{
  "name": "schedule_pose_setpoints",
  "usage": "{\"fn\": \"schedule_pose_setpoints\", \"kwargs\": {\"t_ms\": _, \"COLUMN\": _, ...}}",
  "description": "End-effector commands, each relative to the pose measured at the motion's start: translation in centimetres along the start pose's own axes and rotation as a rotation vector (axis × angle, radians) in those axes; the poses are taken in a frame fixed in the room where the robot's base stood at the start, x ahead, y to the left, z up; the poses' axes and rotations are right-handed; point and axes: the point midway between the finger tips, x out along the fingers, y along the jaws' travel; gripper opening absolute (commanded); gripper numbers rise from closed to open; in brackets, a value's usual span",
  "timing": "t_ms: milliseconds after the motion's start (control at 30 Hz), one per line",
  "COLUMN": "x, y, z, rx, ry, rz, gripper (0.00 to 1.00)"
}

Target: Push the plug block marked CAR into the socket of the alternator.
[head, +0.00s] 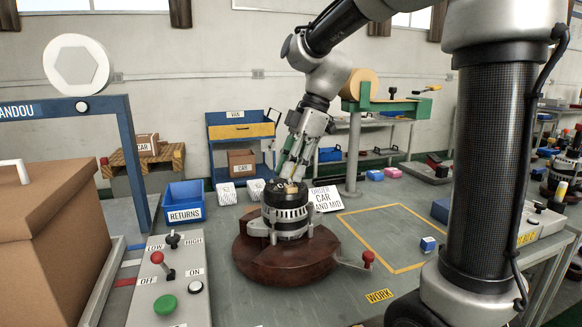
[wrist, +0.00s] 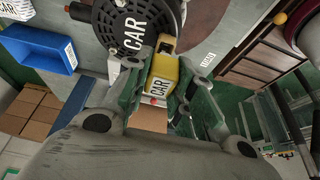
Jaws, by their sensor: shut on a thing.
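The alternator (head: 287,212), a silver and black ribbed body, stands on a round brown turntable (head: 262,262). In the wrist view the alternator (wrist: 134,30) is at the top and carries a white CAR label. My gripper (head: 293,172) reaches down to the alternator's top. In the wrist view my gripper (wrist: 164,80) is shut on the yellow plug block (wrist: 165,67), whose white face reads CAR. The block's far end is right by the alternator's edge. The socket is not clearly seen, and I cannot tell whether the block is in it.
An order card (head: 326,198) reading CAR stands behind the alternator. A turntable handle with a red knob (head: 368,257) sticks out to the right. A switch panel (head: 170,285) and a blue RETURNS bin (head: 184,202) are at left. The yellow-outlined area holds a small blue block (head: 428,244).

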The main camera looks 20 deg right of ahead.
Motion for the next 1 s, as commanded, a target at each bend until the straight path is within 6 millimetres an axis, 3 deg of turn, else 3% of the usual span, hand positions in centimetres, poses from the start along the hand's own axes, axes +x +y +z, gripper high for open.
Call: {"fn": "schedule_pose_setpoints", "kwargs": {"t_ms": 1000, "x": 1.7, "y": 0.0, "z": 0.7, "rx": 0.001, "ry": 0.0, "rz": 0.0, "gripper": 0.12}}
